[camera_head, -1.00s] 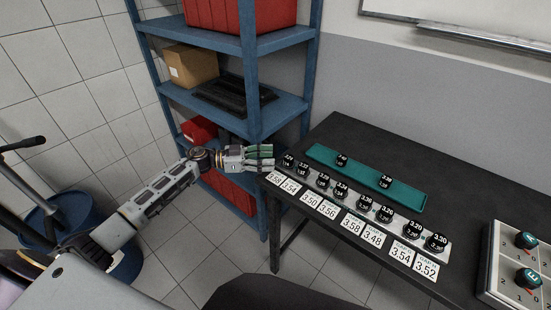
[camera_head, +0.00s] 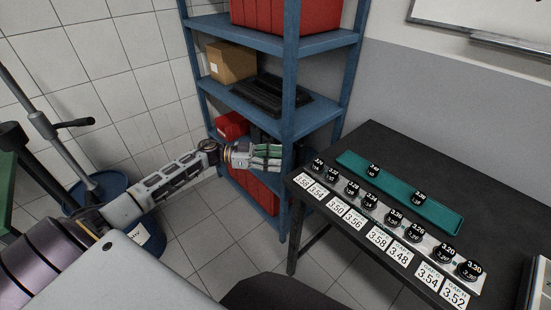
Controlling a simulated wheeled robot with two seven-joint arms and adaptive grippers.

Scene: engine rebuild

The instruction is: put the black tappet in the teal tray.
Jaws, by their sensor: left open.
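Several black tappets with white numbers stand in a row on a white strip on the table; one near the left end is a black tappet (camera_head: 332,174), and another stands at the right end (camera_head: 468,270). The teal tray (camera_head: 443,211) lies behind the row, and two black tappets stand in it, one toward the left (camera_head: 374,170) and one further right (camera_head: 418,198). My left gripper (camera_head: 275,158) is open and looks empty. It is left of the table's near-left corner, apart from the tappets. My right gripper is out of view.
White number cards (camera_head: 377,238) lie along the table's front edge. The dark table (camera_head: 385,145) has bare room behind the tray. A blue shelf (camera_head: 262,105) with red bins, a cardboard box and a black item stands behind my left gripper. A blue drum (camera_head: 92,192) stands at left.

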